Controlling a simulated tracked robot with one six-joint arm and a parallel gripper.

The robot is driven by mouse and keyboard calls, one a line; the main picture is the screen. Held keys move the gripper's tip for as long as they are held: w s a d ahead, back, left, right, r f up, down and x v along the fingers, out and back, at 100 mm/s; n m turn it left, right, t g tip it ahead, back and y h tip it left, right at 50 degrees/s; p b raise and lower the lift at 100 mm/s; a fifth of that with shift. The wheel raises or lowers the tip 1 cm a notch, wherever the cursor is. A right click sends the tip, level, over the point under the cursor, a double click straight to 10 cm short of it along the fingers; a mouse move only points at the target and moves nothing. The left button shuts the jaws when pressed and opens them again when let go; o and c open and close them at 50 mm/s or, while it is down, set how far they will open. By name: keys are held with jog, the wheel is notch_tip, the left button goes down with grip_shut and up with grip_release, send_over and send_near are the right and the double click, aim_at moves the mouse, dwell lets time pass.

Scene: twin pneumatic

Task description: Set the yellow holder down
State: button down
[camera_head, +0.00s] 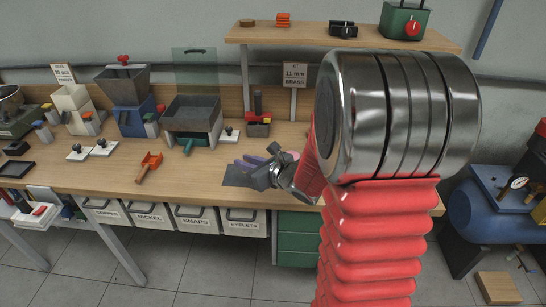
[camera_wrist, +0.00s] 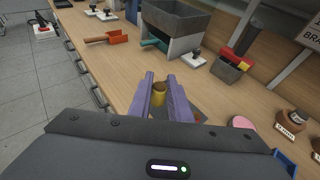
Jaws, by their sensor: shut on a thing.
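The yellow holder (camera_wrist: 158,99) is a small upright cylinder with a brownish top in the wrist view. My gripper (camera_wrist: 160,79) has two purple fingers, one on each side of it, and is shut on it. In the head view my gripper (camera_head: 246,163) is low over the front of the workbench, beside a dark grey mat (camera_head: 234,177); the holder cannot be made out there. I cannot tell whether the holder's base touches the surface.
The wooden workbench (camera_head: 190,176) has free room left of the mat. An orange scoop (camera_head: 149,166) lies there. Behind stand a grey hopper with a teal handle (camera_head: 192,117), a red-topped block (camera_head: 258,118) and a sign (camera_head: 294,76). A shelf (camera_head: 285,37) runs above.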

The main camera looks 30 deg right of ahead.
jog(key=a+f, duration=0.1)
jog(key=a, duration=1)
jog(key=shift+a+f+n+g+y, duration=0.35)
jog(key=shift+f+n+g+y, duration=0.05)
